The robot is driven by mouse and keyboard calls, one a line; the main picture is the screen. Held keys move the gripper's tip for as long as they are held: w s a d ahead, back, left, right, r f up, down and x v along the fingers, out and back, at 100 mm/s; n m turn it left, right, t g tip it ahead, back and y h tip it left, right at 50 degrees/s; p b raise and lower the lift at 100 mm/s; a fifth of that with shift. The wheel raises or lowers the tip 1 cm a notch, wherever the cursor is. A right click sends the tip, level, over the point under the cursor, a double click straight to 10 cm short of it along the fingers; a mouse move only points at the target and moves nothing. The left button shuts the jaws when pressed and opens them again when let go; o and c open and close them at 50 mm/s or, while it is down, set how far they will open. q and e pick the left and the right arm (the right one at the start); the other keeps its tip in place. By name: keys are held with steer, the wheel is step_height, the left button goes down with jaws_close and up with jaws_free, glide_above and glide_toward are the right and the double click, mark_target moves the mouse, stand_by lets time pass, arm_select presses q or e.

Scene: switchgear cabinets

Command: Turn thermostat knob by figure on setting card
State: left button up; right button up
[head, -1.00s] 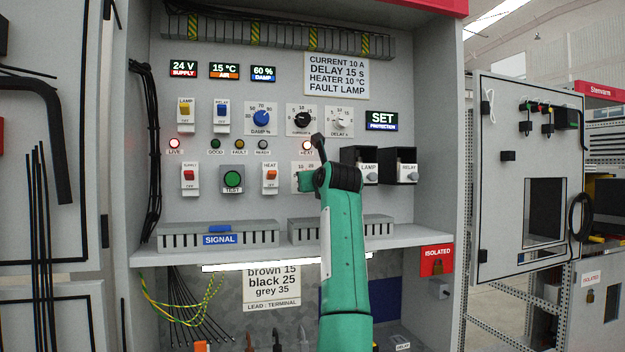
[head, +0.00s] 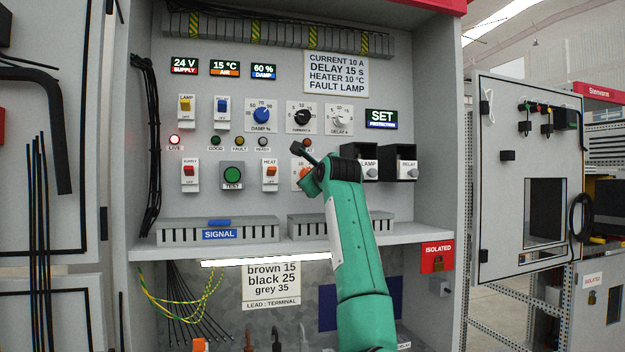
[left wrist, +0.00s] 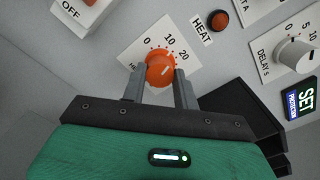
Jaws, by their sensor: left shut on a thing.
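The orange thermostat knob (left wrist: 160,71) sits on a white plate marked 0, 10 and 20. Its pale line points to the upper right in the left wrist view, roughly between 10 and 20; the exact figure is unclear. My left gripper (left wrist: 161,82) is shut on the knob, one finger on each side. In the head view my left gripper (head: 307,174) covers most of the knob and plate. The setting card (head: 336,72) reads CURRENT 10 A, DELAY 15 s, HEATER 10 °C, FAULT LAMP. My right gripper is not in view.
The HEAT lamp (left wrist: 196,27) looks dull red. The HEAT switch (head: 270,174) is left of the knob. Black LAMP and RELAY boxes (head: 399,164) stick out at right. The CURRENT (head: 302,117) and DELAY (head: 339,118) dials are above. A shelf (head: 285,244) runs below.

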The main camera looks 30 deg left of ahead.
arm_select(q)
steer(key=shift+r+n, duration=0.1)
steer(key=shift+n, duration=1.1)
steer(key=o, duration=1)
steer(key=b+v, duration=0.8)
steer(key=v, duration=0.5)
steer(key=shift+s+d, duration=0.15)
steer(key=shift+s, duration=0.05)
steer(key=shift+d, duration=0.1)
